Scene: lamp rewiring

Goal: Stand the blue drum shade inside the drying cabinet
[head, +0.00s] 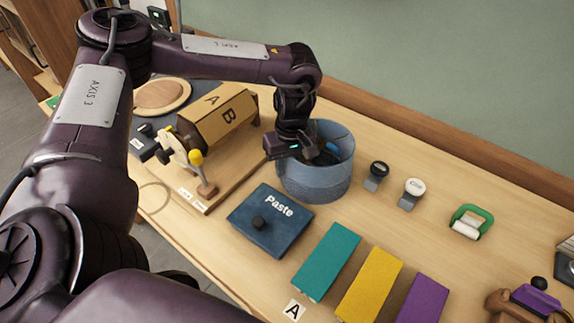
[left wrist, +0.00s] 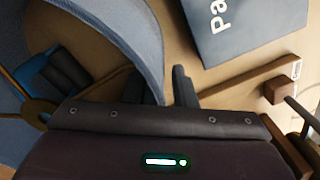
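The blue drum shade (head: 314,182) stands on the workbench with its open end up. In the left wrist view its curved wall (left wrist: 148,40) passes between my left gripper's fingers. My left gripper (head: 295,152) is at the shade's left rim, pointing down. Its fingers (left wrist: 158,88) straddle the wall, with a gap visible between wall and outer finger, so it looks open. Inside the shade show a brass-coloured ring fitting (left wrist: 35,108) and a blue and dark object (left wrist: 50,75), partly hidden. I cannot make out the drying cabinet for certain. My right gripper is out of view.
A dark blue Paste box (head: 268,228) lies just in front of the shade. A wooden roller stand (head: 225,115) is to its left. Teal, yellow and purple blocks (head: 370,283) are at the front. Small stamps (head: 412,190) stand to the right, with bare bench around them.

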